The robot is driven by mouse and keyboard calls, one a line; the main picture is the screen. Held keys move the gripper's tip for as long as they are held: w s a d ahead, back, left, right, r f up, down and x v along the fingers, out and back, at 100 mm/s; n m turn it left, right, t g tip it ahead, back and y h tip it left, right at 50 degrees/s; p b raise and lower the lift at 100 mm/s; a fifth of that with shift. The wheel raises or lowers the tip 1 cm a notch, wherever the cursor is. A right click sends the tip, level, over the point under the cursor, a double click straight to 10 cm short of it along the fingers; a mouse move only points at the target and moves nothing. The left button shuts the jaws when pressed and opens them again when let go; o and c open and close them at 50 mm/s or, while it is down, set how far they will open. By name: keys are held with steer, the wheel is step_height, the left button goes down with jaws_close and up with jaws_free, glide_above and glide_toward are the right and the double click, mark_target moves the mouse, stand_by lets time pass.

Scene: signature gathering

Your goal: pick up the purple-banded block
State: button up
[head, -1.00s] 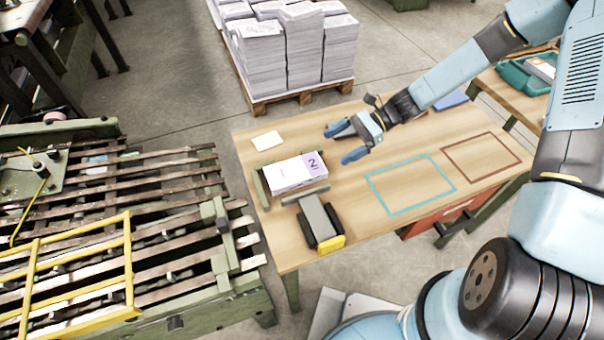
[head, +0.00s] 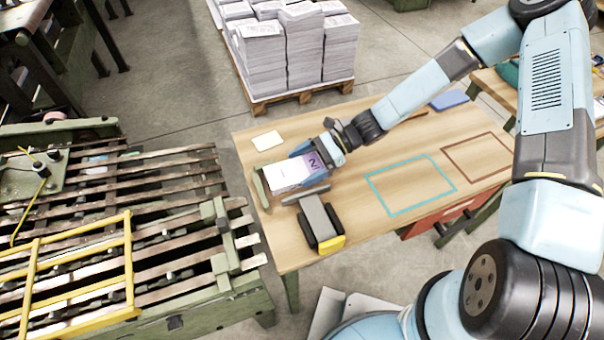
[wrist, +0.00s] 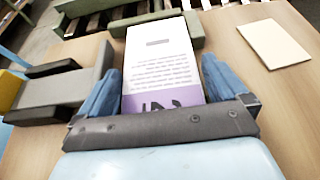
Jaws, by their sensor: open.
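The purple-banded block (head: 290,174) is a white printed stack with a purple band bearing a "2". It lies on the wooden table, against green and grey guide bars at its far end and side. My gripper (head: 308,163) is at the band end of the block. In the wrist view the blue fingers of my gripper (wrist: 158,85) stand open, one on each side of the block (wrist: 160,60). The left finger is close to its side, and a small gap shows at the right. I cannot tell whether either finger touches it.
A grey and black device with a yellow end (head: 320,222) stands just in front of the block. A cream pad (head: 267,141) lies behind it. Teal (head: 443,180) and brown (head: 455,147) outlines mark clear table to the right. A slatted green machine (head: 150,235) stands left.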

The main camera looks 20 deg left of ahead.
steer(key=shift+s+a, duration=0.15)
steer(key=shift+c, duration=0.4)
steer(key=c, duration=0.7)
steer(key=shift+c, duration=0.3)
